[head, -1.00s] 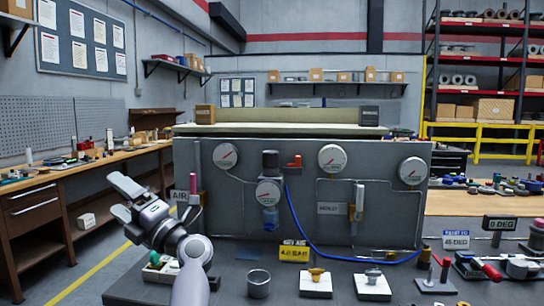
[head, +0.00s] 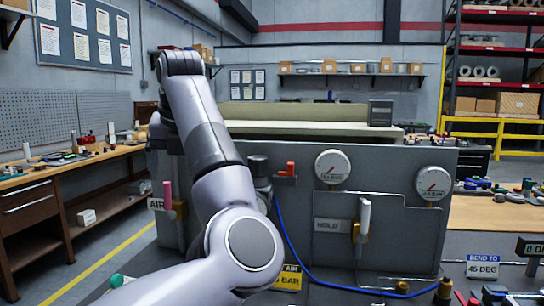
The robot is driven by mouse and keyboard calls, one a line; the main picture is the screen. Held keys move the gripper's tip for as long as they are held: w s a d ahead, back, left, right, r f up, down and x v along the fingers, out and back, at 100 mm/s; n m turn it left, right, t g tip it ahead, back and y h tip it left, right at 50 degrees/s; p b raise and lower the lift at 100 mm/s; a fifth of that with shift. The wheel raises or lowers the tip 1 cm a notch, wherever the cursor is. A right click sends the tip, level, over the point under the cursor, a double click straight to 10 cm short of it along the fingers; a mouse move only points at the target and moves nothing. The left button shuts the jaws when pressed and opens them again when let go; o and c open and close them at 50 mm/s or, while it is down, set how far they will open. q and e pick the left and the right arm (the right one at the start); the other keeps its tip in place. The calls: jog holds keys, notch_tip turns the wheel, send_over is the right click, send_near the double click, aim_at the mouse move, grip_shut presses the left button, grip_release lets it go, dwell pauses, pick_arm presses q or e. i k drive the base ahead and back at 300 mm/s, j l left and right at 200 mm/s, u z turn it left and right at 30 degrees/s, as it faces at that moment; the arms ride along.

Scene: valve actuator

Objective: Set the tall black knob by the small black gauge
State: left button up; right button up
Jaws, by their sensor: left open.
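The tall black knob (head: 258,163) tops the regulator on the grey panel (head: 400,170), just right of my left arm in the head view. The small gauge below it is hidden behind that arm. My left arm rises from the bottom across the panel's left part and bends at the upper left. A grey part, seemingly of my left gripper (head: 158,131), shows left of the arm; its fingers are not clear. It is well left of the knob, apart from it in the picture. My right gripper is not in view.
A red valve handle (head: 287,169) sits close right of the knob. A blue hose (head: 300,258) loops below. Two large gauges (head: 333,167) (head: 433,183) and a white-handled lever (head: 364,216) are on the panel's right. A yellow sign (head: 288,278) is partly covered by my arm.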

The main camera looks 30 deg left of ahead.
aim_at(257, 165)
jog(key=i, duration=0.85)
